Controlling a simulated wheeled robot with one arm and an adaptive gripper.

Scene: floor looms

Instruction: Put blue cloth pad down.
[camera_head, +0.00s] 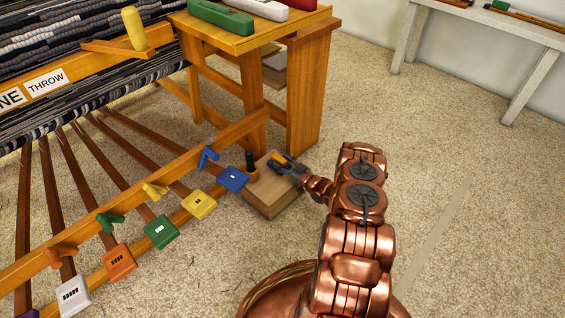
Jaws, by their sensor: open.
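A blue pad (234,179) with small dark marks is at the right end of a row of coloured pads along the loom's front. It appears to sit at the end of a wooden treadle. My gripper (280,163) is just right of it, over a light wooden block (270,198), and apart from the pad. The gripper is open. Small orange and dark blue patches show at its tip, too small to tell apart from the fingers. Whether the gripper touches the block cannot be told.
A black upright peg (250,162) stands at the block's left side. A blue hook (208,157) is on the rail above the pads. A yellow pad (199,204) is left of the blue one. A wooden stand (310,90) rises behind.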

